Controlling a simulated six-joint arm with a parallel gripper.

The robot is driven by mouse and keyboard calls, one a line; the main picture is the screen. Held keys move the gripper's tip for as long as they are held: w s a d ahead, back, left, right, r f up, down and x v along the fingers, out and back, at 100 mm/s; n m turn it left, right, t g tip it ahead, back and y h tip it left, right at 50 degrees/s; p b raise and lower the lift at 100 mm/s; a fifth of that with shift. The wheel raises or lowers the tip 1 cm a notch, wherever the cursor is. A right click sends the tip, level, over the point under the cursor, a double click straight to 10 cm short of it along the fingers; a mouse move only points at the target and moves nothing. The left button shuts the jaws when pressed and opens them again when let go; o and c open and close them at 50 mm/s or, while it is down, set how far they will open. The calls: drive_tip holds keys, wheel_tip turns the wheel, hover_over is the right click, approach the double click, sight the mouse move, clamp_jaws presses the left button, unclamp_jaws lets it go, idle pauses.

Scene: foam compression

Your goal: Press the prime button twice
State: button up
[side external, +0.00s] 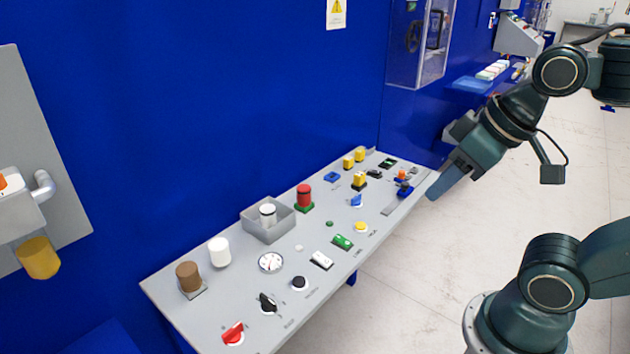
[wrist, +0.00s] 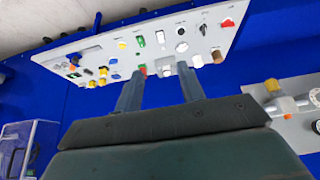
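The grey control panel (side external: 215,318) carries several buttons, and I cannot read which label says prime. A round yellow button (side external: 361,227) sits near the front edge, right of a green rocker switch (side external: 343,242). A round black button (side external: 299,284) sits further left along that edge. The yellow button (wrist: 122,45) and the black button (wrist: 181,31) also show in the wrist view. My gripper (side external: 432,194) hangs beyond the panel's right end, apart from the buttons. In the wrist view, its two fingers (wrist: 161,69) stand apart with nothing held between them.
A red mushroom button (side external: 304,196), a grey open box (side external: 268,229) with a white cylinder, a white cylinder (side external: 219,252) and a brown cylinder (side external: 188,276) rise from the panel. A blue wall (side external: 220,100) stands behind. The floor in front is clear.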

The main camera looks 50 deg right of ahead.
clamp_jaws()
idle(1.4)
